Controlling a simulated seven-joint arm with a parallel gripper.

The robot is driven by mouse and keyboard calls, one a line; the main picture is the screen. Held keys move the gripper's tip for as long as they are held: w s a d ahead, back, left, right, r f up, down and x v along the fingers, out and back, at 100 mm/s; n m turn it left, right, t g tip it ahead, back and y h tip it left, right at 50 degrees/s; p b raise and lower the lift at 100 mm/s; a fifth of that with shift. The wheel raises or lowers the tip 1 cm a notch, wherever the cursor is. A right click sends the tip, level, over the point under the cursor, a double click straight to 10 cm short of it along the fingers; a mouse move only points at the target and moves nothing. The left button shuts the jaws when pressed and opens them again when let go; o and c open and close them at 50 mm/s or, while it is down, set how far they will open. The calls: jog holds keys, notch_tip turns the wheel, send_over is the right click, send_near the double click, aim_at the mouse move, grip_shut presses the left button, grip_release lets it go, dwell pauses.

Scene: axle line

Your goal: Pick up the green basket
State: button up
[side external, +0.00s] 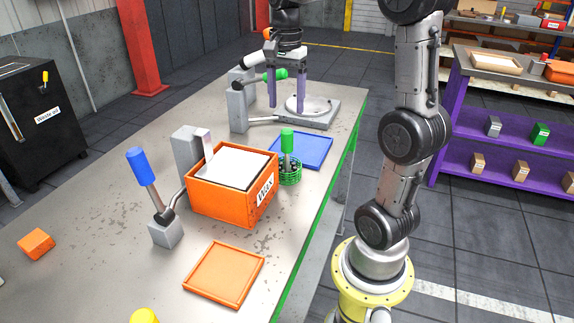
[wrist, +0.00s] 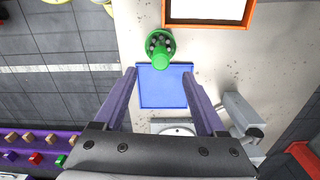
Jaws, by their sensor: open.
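The green basket (side external: 290,172) stands on the table beside the right side of the orange box, with a green upright handle and small dark items inside. It also shows in the wrist view (wrist: 160,43), above the blue tray. My gripper (side external: 287,105) is open with purple fingers pointing down, above the round plate fixture at the far end of the table. In the wrist view my gripper (wrist: 162,72) has its fingers on either side of the blue tray, apart from the basket. Nothing is between the fingers.
The orange box (side external: 225,207) with a white top stands next to the basket. A blue tray (side external: 303,150) lies just behind it. A lever with a blue handle (side external: 141,166) and an orange tray (side external: 224,273) are nearer. The table's right edge is close to the basket.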

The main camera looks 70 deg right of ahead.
aim_at(287, 143)
notch_tip(287, 143, down, 7)
jog(key=shift+f, duration=0.2)
jog(key=shift+d+f, duration=0.2)
jog(key=shift+f, duration=1.15)
jog(key=shift+d+f, duration=0.15)
jog(key=shift+f, duration=1.15)
jog(key=shift+c, duration=0.3)
grip_shut()
jog(key=shift+w+r, duration=0.1)
